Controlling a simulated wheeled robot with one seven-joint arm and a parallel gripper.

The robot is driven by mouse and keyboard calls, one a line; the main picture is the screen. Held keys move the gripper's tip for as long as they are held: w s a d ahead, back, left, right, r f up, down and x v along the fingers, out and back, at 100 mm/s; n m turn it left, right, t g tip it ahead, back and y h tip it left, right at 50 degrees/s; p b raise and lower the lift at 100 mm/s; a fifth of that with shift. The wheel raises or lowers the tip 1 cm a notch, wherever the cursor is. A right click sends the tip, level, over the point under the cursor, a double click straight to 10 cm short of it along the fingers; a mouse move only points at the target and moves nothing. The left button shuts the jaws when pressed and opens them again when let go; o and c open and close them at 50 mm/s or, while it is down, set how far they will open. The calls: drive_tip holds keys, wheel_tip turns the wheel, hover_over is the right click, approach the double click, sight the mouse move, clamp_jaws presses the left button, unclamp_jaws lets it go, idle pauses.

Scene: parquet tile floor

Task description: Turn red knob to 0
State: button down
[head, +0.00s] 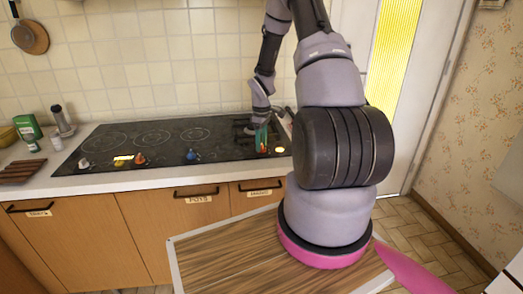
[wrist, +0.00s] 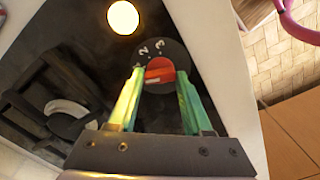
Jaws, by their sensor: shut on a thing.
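The red knob (wrist: 160,70) sits on a round dark dial (wrist: 172,52) with white numerals on the black cooktop. A 2 and a 3 can be read; a 0 cannot be made out. My gripper (wrist: 159,78) is shut on the red knob, with one green finger on each side of it. A paler red band shows on the knob, but its setting is unclear. In the head view my gripper (head: 263,139) is at the right front of the cooktop, with the fingers largely hiding the knob.
A round light (wrist: 123,17) glows beside the dial. Along the cooktop's front (head: 160,172) are a blue knob (head: 191,155), an orange knob (head: 139,159), a white knob (head: 84,163) and a lit display (head: 123,158). Bottles (head: 63,121) stand at the left.

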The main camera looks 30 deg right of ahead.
drive_tip(key=shift+a, duration=0.1)
drive_tip(key=n, duration=0.3)
drive_tip(key=shift+n, duration=0.3)
drive_tip(key=shift+c, duration=2.4)
unclamp_jaws()
drive_tip(key=shift+w, duration=0.1)
drive_tip(key=shift+r, duration=0.1)
drive_tip(key=shift+r, duration=3.4)
